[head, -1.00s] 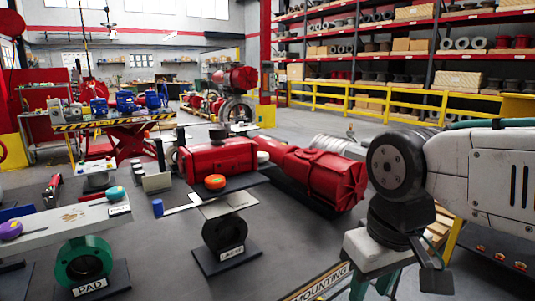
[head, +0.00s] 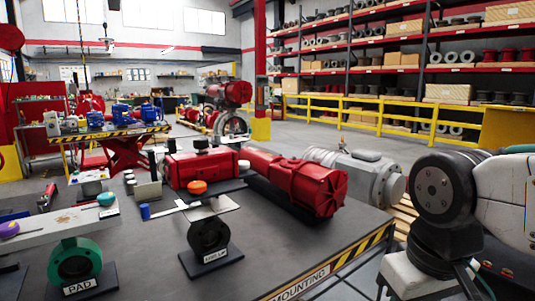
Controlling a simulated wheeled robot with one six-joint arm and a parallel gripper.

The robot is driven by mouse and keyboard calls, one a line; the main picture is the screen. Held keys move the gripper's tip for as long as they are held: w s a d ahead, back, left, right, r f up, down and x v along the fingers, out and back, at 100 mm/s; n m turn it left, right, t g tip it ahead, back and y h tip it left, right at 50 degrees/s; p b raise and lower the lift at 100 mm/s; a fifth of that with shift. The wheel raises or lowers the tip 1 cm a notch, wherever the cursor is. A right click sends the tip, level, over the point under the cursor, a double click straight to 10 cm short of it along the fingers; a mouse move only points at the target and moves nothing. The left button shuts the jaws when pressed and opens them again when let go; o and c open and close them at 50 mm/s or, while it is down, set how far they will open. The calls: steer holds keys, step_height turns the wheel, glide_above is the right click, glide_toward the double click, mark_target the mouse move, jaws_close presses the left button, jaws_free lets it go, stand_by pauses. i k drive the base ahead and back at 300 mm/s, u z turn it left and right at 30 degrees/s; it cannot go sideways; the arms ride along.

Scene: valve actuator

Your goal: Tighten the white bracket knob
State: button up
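A long white bar (head: 58,220) lies at the lower left of the table in the head view, above a green ring-shaped valve body (head: 75,262) labelled PAD. A teal knob (head: 107,198) sits near the bar's right end and a purple knob (head: 9,229) near the left frame edge. An orange knob (head: 197,187) sits at the far edge of a thin pale plate (head: 222,205) over a black ring-shaped valve body (head: 209,236).
Red actuators (head: 310,185) lie on the dark table (head: 280,238) behind the black valve body. The table's striped edge (head: 345,262), marked MOUNTING, faces my arm. A grey cylinder (head: 350,172) lies beyond. Yellow railings (head: 385,120) stand before shelves.

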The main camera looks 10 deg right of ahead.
mark_target(243, 165)
steer(key=z, duration=0.1)
steer(key=i, duration=0.95)
steer(key=u, duration=0.5)
